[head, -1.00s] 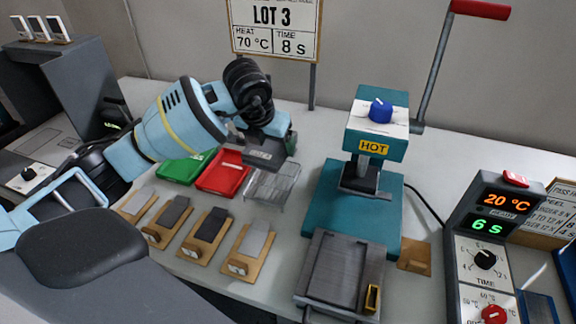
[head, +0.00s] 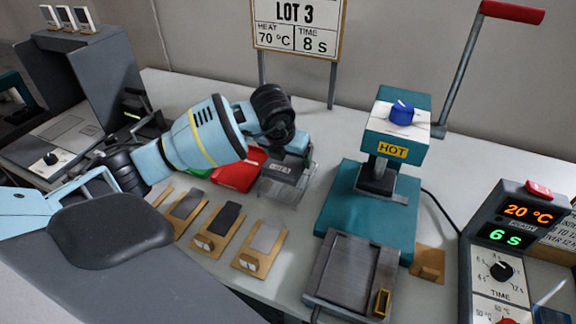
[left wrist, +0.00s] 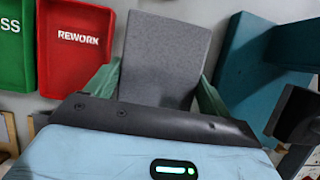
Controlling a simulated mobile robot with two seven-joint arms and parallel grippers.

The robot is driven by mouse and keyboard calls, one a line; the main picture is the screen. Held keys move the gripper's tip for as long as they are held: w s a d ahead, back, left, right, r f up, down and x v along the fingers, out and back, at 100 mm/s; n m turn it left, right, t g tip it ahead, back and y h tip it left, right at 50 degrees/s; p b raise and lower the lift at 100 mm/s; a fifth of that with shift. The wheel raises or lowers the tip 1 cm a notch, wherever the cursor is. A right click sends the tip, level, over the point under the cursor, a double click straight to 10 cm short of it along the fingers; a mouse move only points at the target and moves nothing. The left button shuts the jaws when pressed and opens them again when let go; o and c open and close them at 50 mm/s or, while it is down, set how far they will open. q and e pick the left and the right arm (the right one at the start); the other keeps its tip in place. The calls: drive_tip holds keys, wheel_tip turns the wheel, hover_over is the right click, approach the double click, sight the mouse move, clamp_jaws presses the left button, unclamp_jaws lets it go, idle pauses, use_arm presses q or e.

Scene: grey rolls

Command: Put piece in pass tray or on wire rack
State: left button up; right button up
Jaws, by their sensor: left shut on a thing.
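My left gripper (head: 291,160) is shut on a flat grey piece, which shows large between the green fingers in the left wrist view (left wrist: 165,55). In the head view the gripper is over the wire rack (head: 283,193), and I cannot tell whether the piece touches it. The green pass tray (head: 199,172) and the red rework tray (head: 238,172) are left of the rack. In the left wrist view the pass tray (left wrist: 13,62) and rework tray (left wrist: 75,68) lie left of the piece, and the rack is hidden. My right gripper is not in view.
The teal press (head: 345,205) with its raised red-handled lever stands right of the rack. Several wooden holders with grey pieces (head: 226,217) line the front. A metal plate (head: 350,265) sits before the press. A control box (head: 505,240) reads 20 °C and 6 s.

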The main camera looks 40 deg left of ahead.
use_arm(q)
drive_tip(key=shift+f, duration=1.7)
drive_tip(key=shift+f, duration=0.1)
drive_tip(key=o, duration=1)
drive_tip(key=shift+o, duration=0.2)
drive_tip(key=shift+s+r, duration=0.1)
drive_tip(key=shift+r, duration=0.25)
drive_tip(key=v, duration=1.1)
drive_tip(key=shift+s+r+p, duration=0.15)
drive_tip(key=shift+r+p, duration=0.05)
drive_tip(key=shift+p, duration=0.15)
